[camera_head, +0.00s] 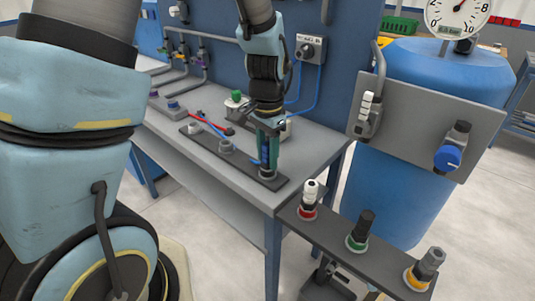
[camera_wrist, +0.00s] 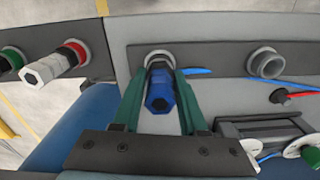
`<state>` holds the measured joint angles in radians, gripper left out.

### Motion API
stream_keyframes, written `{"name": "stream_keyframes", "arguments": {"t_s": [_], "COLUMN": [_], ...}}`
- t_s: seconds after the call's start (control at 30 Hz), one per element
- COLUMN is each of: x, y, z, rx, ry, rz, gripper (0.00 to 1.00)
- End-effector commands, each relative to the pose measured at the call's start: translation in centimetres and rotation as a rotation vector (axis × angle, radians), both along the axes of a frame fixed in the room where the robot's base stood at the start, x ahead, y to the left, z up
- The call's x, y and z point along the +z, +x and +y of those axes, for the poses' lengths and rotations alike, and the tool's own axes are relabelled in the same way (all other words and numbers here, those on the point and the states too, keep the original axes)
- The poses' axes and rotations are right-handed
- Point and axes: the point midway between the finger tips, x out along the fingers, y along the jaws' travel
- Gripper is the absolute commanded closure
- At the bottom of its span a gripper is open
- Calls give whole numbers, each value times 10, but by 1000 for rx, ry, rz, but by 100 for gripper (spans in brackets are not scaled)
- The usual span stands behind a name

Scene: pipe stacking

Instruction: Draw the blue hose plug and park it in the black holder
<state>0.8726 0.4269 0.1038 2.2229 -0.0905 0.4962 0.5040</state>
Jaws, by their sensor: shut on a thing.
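The blue hose plug (camera_wrist: 160,95) is between the green fingers of my gripper (camera_wrist: 164,76) in the wrist view, and the fingers are shut on it. The plug is upright at a grey ring socket (camera_wrist: 157,57) on the dark strip. Its lower end is partly hidden, so I cannot tell whether it is seated. In the head view my gripper (camera_head: 267,140) points down at the near end of the dark strip (camera_head: 275,184) on the bench. A second grey ring socket (camera_wrist: 266,64) on the strip is empty. I cannot tell which ring is the black holder.
A side plate holds a white plug in a red ring (camera_head: 306,213), a black plug in a green ring (camera_head: 356,244) and a grey plug in a yellow ring (camera_head: 415,281). A blue tank (camera_head: 400,215) stands at right. Red and blue hoses lie on the bench (camera_head: 308,145).

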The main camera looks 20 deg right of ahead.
Motion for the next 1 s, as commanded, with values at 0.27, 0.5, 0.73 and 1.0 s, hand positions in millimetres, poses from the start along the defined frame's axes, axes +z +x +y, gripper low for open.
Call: {"name": "stream_keyframes", "arguments": {"t_s": [0.27,0.5,0.73,1.0], "x": [1,1,1,35], "y": [0,0,0,1], "z": [0,0,0,-1], "rx": [0,0,0,-1], "ry": [-1,-1,-1,-6], "rz": [0,0,0,-4], "gripper": [47,23,23,23]}}
